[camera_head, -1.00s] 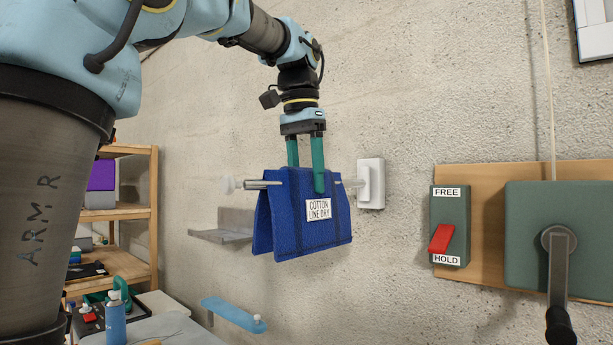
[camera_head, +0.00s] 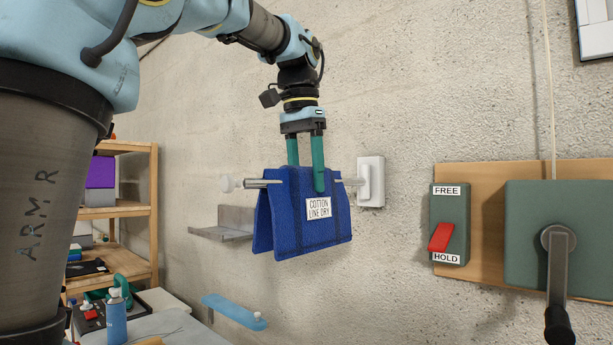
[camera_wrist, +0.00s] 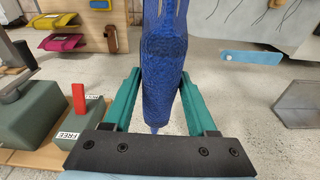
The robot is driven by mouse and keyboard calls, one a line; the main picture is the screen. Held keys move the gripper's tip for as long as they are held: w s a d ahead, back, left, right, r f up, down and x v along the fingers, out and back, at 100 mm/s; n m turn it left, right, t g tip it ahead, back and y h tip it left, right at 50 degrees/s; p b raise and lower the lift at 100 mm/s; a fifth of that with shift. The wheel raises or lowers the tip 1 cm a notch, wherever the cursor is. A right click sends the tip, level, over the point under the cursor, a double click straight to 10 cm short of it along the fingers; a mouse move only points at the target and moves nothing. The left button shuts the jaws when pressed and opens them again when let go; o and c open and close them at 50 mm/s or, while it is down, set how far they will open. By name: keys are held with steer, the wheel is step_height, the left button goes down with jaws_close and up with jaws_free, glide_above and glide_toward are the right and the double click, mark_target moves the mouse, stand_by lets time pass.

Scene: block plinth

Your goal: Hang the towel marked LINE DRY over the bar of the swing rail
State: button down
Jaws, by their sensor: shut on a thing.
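The blue towel (camera_head: 325,228), with a white label reading COTTON LINE DRY, hangs folded over the metal bar (camera_head: 263,184) of the swing rail, its two sides spread below. The bar shows at both sides of the towel and meets a white wall bracket (camera_head: 371,182) at the right. My gripper (camera_head: 306,178) points straight down at the towel's top, with one green finger in front of the label side. In the wrist view the towel (camera_wrist: 163,75) runs between the two green fingers. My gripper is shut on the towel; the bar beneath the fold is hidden.
A grey angled ledge (camera_head: 222,230) and a light-blue flap (camera_head: 234,312) are on the wall at lower left. A FREE/HOLD switch box (camera_head: 450,205) and a green crank box (camera_head: 530,215) are mounted at right. A wooden shelf (camera_head: 130,210) stands far left.

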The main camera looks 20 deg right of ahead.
steer(key=shift+f, duration=0.2)
steer(key=shift+f+b, duration=0.35)
steer(key=shift+f, duration=0.05)
steer(key=shift+f, duration=0.1)
jaws_free()
stand_by(0.3)
step_height(320, 180, up, 5)
steer(key=p, duration=0.5)
